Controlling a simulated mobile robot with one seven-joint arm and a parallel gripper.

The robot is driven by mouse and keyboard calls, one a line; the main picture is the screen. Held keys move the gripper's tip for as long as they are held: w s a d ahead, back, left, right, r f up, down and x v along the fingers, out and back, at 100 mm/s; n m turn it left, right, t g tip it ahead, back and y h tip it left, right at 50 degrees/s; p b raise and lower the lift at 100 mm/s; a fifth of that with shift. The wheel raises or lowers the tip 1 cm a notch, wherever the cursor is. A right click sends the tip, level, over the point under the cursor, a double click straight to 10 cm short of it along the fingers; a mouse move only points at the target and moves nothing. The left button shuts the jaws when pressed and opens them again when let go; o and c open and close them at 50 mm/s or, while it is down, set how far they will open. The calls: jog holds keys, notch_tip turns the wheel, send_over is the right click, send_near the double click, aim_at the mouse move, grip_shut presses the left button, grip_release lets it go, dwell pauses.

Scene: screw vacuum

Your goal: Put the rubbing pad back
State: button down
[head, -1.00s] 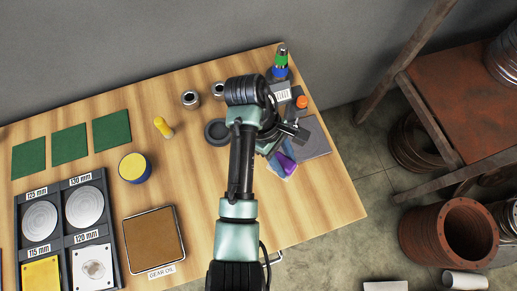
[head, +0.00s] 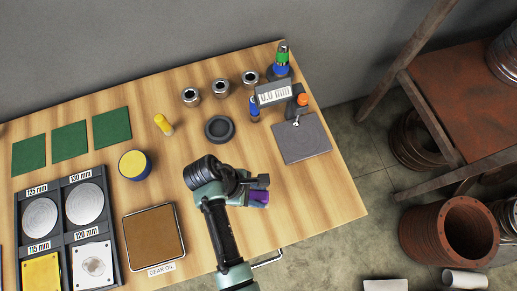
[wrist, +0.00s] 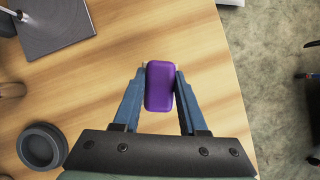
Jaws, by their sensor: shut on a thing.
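A purple block (wrist: 159,87), which looks like the rubbing pad, sits between the two blue fingers of my gripper (wrist: 160,78) in the wrist view. The fingers are shut on its sides. In the head view the purple pad (head: 259,196) shows at the end of my gripper (head: 256,190), over the front right part of the wooden table. I cannot tell how high it is held. The pad's underside is hidden.
A measuring stand with a display (head: 274,94) and grey plate (head: 302,140) stands at the back right. A black ring (head: 219,129) and several metal cylinders lie behind my gripper. A brown gear oil tray (head: 154,237), a disc rack (head: 40,190) and green squares (head: 70,143) are left.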

aim_at(259, 198)
jog(key=shift+f, duration=1.85)
jog(key=shift+f, duration=0.15)
jog(key=shift+c, duration=2.2)
grip_release()
